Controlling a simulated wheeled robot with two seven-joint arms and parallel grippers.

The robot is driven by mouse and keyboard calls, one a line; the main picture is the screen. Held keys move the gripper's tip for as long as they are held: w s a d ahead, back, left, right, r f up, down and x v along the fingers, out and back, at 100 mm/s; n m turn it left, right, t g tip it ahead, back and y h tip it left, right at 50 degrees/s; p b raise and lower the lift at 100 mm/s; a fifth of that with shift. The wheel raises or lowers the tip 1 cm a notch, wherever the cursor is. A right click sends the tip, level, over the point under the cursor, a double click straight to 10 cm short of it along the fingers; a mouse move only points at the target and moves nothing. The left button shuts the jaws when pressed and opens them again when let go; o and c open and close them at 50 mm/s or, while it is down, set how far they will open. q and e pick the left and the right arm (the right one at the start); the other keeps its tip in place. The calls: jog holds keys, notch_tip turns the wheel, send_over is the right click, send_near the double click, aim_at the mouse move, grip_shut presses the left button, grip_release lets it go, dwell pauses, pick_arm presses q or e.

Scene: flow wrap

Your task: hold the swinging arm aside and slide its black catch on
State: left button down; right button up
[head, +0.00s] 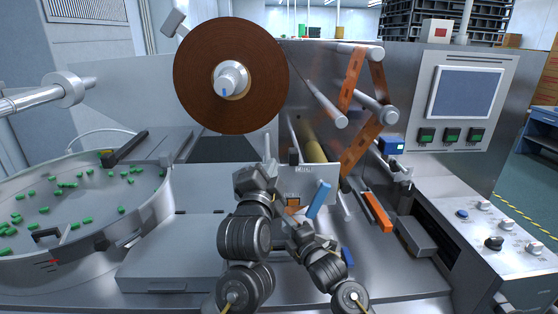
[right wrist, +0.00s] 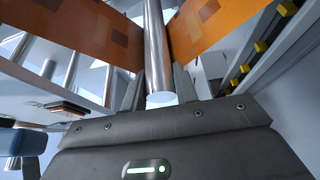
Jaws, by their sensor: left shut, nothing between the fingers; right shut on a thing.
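My right gripper (right wrist: 158,90) is shut on a bright metal rod (right wrist: 154,40) in the right wrist view, one finger on each side of it. I take the rod to be part of the swinging arm. In the head view the right gripper (head: 284,214) is low in the middle, and the rod cannot be made out there. My left gripper (head: 267,158) is above and left of it, shut and empty, in front of the machine's upright plate. A small dark block (head: 294,157), possibly the black catch, is just right of the left gripper. Its fit cannot be told.
Orange-brown film (head: 352,150) runs over rollers from a large reel (head: 205,75). A blue bar (head: 318,198) stands close right of my grippers. A round feeder bowl (head: 150,180) with green pieces is left. The control panel (head: 465,95) and knobs (head: 494,243) are right.

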jog(key=shift+d+f, duration=0.2)
jog(key=shift+f, duration=0.5)
pick_arm(q)
jog(key=s, duration=0.3)
jog(key=shift+s, duration=0.35)
pick_arm(e)
jog(key=o, duration=0.9)
jog(key=shift+w+d+r, duration=0.1)
jog(key=shift+s+r+p, duration=0.25)
jog(key=shift+s+p, duration=0.05)
jog(key=shift+p, duration=0.05)
pick_arm(q)
notch_tip(320, 180, up, 4)
jog(key=p, duration=0.3)
jog(key=shift+w+d, duration=0.1)
jog(key=shift+w, duration=0.05)
pick_arm(e)
jog(key=s, duration=0.6)
jog(key=shift+s, duration=0.25)
